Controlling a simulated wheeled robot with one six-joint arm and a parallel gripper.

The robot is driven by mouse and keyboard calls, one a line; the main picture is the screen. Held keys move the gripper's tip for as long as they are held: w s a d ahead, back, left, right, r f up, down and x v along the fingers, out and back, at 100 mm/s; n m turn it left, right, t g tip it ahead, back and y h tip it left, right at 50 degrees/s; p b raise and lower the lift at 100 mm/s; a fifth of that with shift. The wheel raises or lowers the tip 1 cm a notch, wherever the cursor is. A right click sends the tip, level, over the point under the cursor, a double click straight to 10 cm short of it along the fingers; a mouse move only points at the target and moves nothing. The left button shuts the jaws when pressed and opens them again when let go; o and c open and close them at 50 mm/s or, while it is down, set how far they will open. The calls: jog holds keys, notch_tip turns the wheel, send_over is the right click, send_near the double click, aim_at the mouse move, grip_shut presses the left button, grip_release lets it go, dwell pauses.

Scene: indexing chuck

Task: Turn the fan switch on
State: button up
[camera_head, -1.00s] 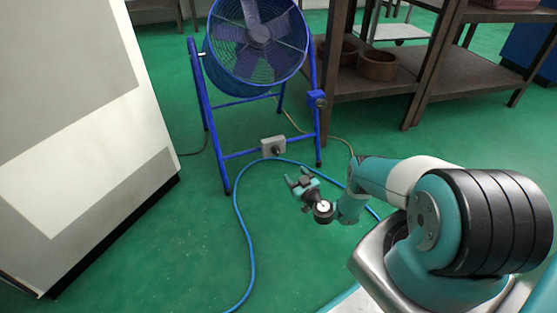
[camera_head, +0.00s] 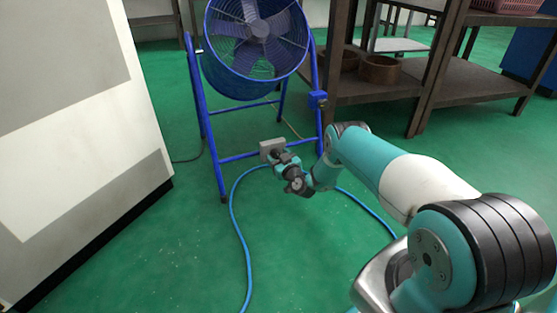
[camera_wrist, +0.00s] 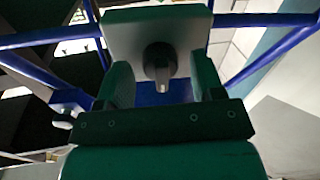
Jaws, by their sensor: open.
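The blue fan (camera_head: 256,42) stands on a blue tube frame in the head view. A grey switch box (camera_head: 269,146) sits on the frame's lower crossbar. In the wrist view the box's pale plate (camera_wrist: 132,32) carries a dark rotary knob (camera_wrist: 160,62) with a lighter pointer facing down. My gripper (camera_head: 281,158) is at the box in the head view and covers its lower part. In the wrist view my gripper (camera_wrist: 160,86) is open, with one green finger on each side of the knob. I cannot tell whether the fingers touch the knob.
A blue hose (camera_head: 240,240) curves over the green floor in front of the fan. A white cabinet (camera_head: 75,120) stands at the left. Dark shelving (camera_head: 400,90) with bowls stands at the right. The floor between the cabinet and hose is clear.

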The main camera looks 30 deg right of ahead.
jog(key=c, duration=0.9)
jog(key=m+b, duration=0.1)
jog(key=m, duration=0.5)
jog(key=m+h+b, duration=0.1)
jog(key=m, duration=0.5)
jog(key=shift+f+t, duration=0.15)
jog(key=shift+t, duration=0.15)
jog(key=shift+m, duration=0.3)
jog(key=o, duration=0.9)
